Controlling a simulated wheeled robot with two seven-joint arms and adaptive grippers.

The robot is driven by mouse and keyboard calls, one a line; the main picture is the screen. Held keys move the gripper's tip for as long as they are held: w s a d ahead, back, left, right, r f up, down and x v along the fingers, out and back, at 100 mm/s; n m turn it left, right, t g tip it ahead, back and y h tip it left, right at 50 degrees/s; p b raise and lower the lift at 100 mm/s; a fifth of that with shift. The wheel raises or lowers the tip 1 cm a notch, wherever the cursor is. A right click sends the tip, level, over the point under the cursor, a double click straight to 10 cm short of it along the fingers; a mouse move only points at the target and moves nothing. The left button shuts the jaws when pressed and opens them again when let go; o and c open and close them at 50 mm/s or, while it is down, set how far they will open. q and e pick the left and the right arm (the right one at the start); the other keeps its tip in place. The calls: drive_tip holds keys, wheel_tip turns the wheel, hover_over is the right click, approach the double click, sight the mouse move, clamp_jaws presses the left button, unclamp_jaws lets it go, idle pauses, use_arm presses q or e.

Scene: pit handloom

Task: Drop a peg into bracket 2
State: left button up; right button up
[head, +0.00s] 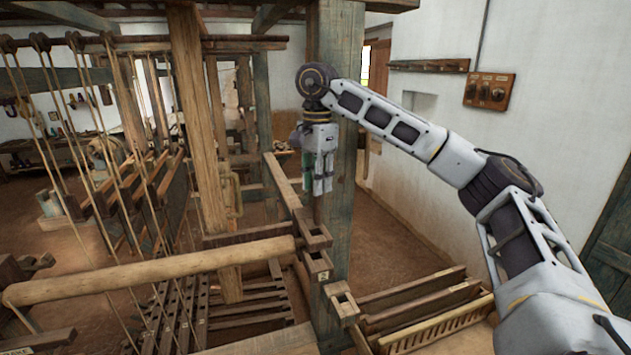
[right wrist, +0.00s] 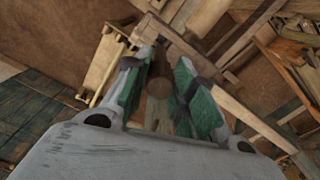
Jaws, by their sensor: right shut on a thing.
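My right gripper (head: 318,172) hangs pointing down beside the blue-grey post (head: 340,130). In the right wrist view my right gripper (right wrist: 160,88) has its green-padded fingers on either side of a round brown wooden peg (right wrist: 158,88). I take it as shut on the peg, which is hard to make out in the head view. Below the gripper, open box-like wooden brackets step down toward me: a far one (head: 314,237), a middle one (head: 319,265) and a near one (head: 342,302). I cannot read which is bracket 2. The peg is above and apart from them. My left gripper is not in view.
A thick round wooden beam (head: 150,272) runs across the front left. Hanging cords and upright posts (head: 198,130) fill the left. Slatted wooden frames (head: 435,322) lie low at right. A switch board (head: 489,91) is on the white wall. Floor (head: 400,245) right of the post is clear.

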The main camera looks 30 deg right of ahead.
sight(316, 225)
drive_tip(key=shift+w+a+f, duration=0.15)
drive_tip(key=shift+w+f, duration=0.05)
drive_tip(key=shift+w, duration=0.05)
drive_tip(key=shift+s+f, duration=0.15)
drive_tip(key=shift+f, duration=5.2)
drive_tip(key=o, duration=1.1)
drive_tip(key=shift+r, duration=0.2)
drive_tip(key=shift+r, duration=5.7)
